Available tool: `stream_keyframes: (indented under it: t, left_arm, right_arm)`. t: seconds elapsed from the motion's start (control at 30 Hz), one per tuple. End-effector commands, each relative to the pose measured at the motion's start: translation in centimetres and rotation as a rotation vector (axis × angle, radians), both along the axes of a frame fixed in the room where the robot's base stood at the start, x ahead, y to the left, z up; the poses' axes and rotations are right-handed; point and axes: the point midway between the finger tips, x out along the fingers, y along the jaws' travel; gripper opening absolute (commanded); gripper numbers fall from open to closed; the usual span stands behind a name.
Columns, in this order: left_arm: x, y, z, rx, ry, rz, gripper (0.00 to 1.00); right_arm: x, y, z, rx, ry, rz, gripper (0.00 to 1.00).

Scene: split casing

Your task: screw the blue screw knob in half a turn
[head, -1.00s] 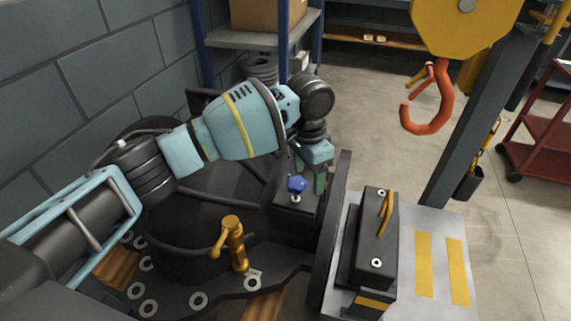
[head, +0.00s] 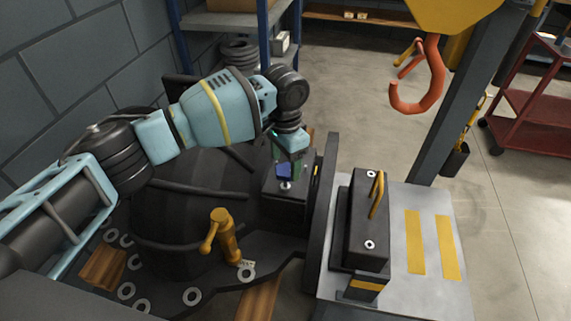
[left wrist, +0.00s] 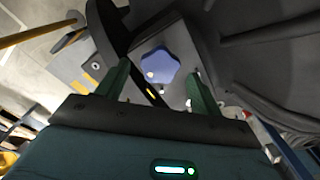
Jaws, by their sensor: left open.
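The blue screw knob (head: 285,172) stands on a pale shaft on top of a dark block (head: 290,205) of the casing. In the left wrist view the knob (left wrist: 160,65) looks lobed, like a star. My left gripper (head: 287,160) is right at the knob. In the left wrist view its two green fingers are spread, one on each side of the knob, and the open jaws (left wrist: 158,82) show a gap to it. In the head view the hand partly hides the knob. My right gripper is not in view.
A brass-coloured tap-like handle (head: 221,232) stands on the casing's flange in front. A black box with a yellow handle (head: 368,215) rests on a grey plate (head: 432,285) to the right. An orange hook (head: 420,85) hangs at the upper right.

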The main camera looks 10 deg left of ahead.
Motion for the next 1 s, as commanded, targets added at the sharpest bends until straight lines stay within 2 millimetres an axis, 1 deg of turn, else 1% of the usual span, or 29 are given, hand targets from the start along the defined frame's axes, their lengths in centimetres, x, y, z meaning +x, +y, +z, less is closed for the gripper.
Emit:
stream_keyframes:
  t: [0.03,0.2,0.47,0.5,0.83,1.0]
  left_arm:
    - [0.0,0.0,-0.7,0.001,0.003,0.000,0.67]
    - [0.0,0.0,-1.7,0.000,0.001,0.000,0.67]
    - [0.0,0.0,-1.8,0.000,0.000,0.000,0.67]
    - [0.0,0.0,-1.8,0.000,0.000,0.000,0.65]
    - [0.0,0.0,-1.8,0.000,0.000,0.000,0.22]
    - [0.0,0.0,-1.8,0.000,0.000,-0.009,0.22]
  right_arm:
    - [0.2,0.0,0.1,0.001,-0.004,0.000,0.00]
    - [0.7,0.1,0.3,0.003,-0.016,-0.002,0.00]
    - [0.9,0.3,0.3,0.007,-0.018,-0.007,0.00]
    - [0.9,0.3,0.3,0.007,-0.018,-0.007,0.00]
    - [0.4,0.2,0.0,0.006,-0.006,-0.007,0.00]
    - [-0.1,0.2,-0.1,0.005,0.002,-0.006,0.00]
